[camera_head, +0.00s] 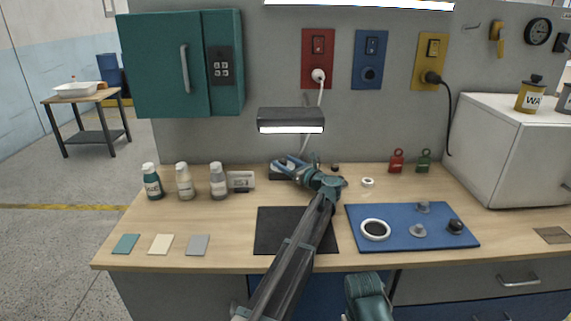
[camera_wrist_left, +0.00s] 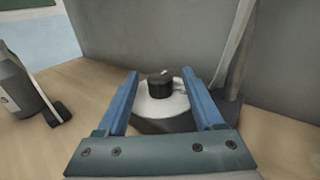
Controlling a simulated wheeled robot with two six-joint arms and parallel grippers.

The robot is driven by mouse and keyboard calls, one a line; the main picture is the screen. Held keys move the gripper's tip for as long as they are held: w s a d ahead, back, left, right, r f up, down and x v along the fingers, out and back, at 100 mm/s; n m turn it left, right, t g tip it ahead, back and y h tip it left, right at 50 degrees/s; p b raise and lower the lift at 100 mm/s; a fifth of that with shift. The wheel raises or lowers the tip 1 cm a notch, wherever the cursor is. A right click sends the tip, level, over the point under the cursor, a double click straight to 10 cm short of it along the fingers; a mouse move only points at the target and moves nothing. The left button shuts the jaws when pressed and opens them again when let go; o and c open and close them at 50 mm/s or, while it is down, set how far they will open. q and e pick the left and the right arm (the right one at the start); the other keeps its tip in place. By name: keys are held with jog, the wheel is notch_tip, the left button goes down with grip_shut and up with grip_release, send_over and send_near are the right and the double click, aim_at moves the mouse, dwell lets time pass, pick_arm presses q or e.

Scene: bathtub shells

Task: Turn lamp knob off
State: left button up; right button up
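The desk lamp has a dark head (camera_head: 290,114) with a bright lit strip along its lower edge. Its knob (camera_wrist_left: 160,84) is black and short with a white mark, on a pale round disc (camera_wrist_left: 162,107) on the lamp's dark base. My left gripper (camera_head: 282,163) is at the lamp base at the back of the bench. In the left wrist view the left gripper (camera_wrist_left: 161,75) is open, its blue fingers on either side of the knob with gaps showing.
Several bottles (camera_head: 185,182) and a small label stand (camera_head: 240,181) are left of the lamp. A black mat (camera_head: 270,238) and a blue tray (camera_head: 365,244) with round parts lie in front. A white cord hangs behind the lamp. A white cabinet (camera_head: 488,150) stands right.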

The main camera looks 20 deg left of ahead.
pick_arm(q)
jog(key=shift+s, duration=0.1)
jog(key=v, duration=1.2)
